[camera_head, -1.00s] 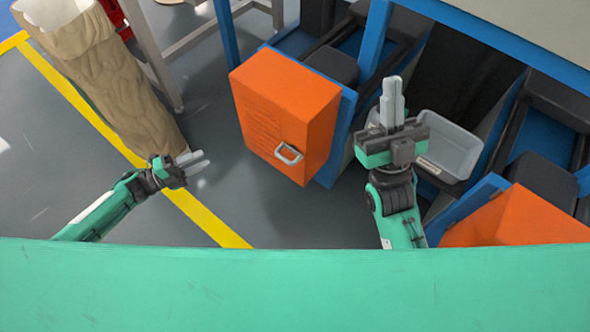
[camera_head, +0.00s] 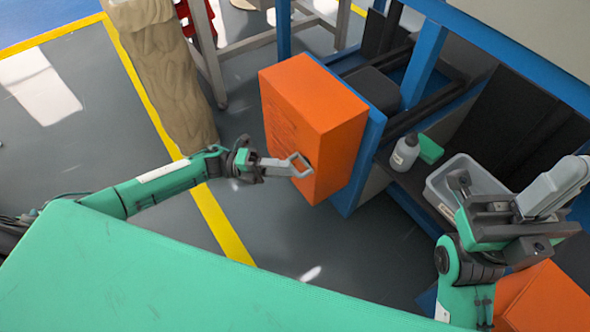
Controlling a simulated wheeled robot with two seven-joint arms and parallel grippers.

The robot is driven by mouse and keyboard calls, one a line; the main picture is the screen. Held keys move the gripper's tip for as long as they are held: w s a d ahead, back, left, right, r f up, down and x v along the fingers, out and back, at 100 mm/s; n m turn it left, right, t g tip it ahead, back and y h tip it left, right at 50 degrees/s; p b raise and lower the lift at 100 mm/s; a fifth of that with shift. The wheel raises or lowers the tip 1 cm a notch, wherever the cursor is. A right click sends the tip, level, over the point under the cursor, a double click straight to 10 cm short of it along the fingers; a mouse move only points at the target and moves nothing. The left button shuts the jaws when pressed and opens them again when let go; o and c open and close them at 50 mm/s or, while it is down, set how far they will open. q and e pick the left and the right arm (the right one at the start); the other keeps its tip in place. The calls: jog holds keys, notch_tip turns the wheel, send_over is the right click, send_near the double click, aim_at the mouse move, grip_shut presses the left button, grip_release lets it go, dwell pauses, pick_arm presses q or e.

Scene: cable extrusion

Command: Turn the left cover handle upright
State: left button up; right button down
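The left cover is an orange box-shaped cover (camera_head: 318,115) in the middle of the camera_head view. Its grey loop handle (camera_head: 304,161) sits low on its front face. My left gripper (camera_head: 286,168) reaches in from the left, with its fingertips at the handle. The fingers overlap in this view, so I cannot tell whether they are closed on the handle or just beside it. My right gripper (camera_head: 560,184) is at the right, away from the cover, with its fingers together and nothing seen between them.
A second orange cover (camera_head: 548,302) is at the lower right. A grey bin (camera_head: 462,185), a white bottle (camera_head: 404,153) and a green block (camera_head: 430,150) are by the blue frame. A tan sack-like column (camera_head: 172,80) stands left. Floor around the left arm is clear.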

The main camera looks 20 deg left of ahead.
aim_at(294, 168)
pick_arm(q)
jog(key=shift+w+d+r, duration=0.1)
jog(key=shift+d+r, duration=0.05)
jog(key=shift+d, duration=0.75)
jog(key=shift+w+d+r, duration=0.1)
jog(key=shift+d, duration=0.75)
